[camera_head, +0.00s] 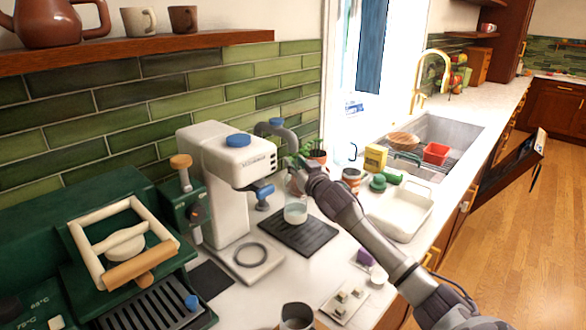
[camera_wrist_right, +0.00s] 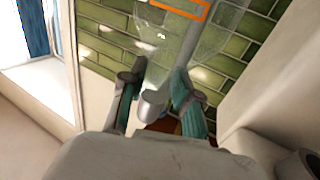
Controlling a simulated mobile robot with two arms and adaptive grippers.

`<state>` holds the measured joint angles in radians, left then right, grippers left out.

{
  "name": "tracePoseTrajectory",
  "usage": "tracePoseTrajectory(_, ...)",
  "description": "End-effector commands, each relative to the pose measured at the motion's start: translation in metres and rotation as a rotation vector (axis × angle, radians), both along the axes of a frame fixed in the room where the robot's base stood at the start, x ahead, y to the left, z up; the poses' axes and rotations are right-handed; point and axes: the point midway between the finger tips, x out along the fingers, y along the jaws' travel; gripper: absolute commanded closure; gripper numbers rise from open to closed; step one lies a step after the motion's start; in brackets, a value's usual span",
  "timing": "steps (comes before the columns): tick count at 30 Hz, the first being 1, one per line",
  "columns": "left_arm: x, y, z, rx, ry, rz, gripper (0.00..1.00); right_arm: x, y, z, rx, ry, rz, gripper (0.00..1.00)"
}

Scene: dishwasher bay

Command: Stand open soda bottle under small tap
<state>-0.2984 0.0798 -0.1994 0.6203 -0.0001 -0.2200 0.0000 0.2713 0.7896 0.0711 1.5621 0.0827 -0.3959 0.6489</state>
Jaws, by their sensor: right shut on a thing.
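The clear soda bottle (camera_head: 295,213), with a little pale liquid low in it, is upright at the black slatted drip tray (camera_head: 318,240). I cannot tell whether its base touches the tray. My right gripper (camera_head: 298,180) is shut on its upper part, which is mostly hidden in the head view. In the right wrist view the gripper (camera_wrist_right: 155,92) has its two fingers around the see-through bottle, with an orange mark (camera_wrist_right: 184,8) beyond them. The small grey curved tap (camera_head: 278,128) rises behind the bottle. Its outlet is hard to make out. My left gripper is out of view.
A white machine (camera_head: 213,150) with a blue cap stands left of the tray. A green machine (camera_head: 70,235) is farther left. A potted plant (camera_head: 317,155) and a white tray (camera_head: 400,212) stand to the right. A grey cup (camera_head: 297,316) is at the front.

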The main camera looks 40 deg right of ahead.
Motion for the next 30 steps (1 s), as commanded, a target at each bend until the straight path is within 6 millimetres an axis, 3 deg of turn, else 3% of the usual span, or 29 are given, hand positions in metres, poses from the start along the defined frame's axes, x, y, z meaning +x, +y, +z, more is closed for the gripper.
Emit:
tracePoseTrajectory(6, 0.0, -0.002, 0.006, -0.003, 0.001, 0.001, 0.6, 0.019, -0.006, 0.001, -0.001, -0.002, 0.0, 1.0)
tracePoseTrajectory(15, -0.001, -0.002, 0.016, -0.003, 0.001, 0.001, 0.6, 0.02, -0.006, -0.033, 0.002, -0.001, 0.0, 1.0)
tracePoseTrajectory(26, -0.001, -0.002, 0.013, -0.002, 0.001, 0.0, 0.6, 0.019, -0.006, -0.038, 0.0, -0.002, 0.001, 1.0)
tracePoseTrajectory(27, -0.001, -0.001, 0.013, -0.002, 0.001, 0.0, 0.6, 0.019, -0.006, -0.04, 0.001, 0.001, 0.001, 0.67)
tracePoseTrajectory(30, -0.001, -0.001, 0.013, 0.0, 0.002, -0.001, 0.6, 0.019, -0.006, -0.039, 0.0, 0.001, 0.0, 0.51)
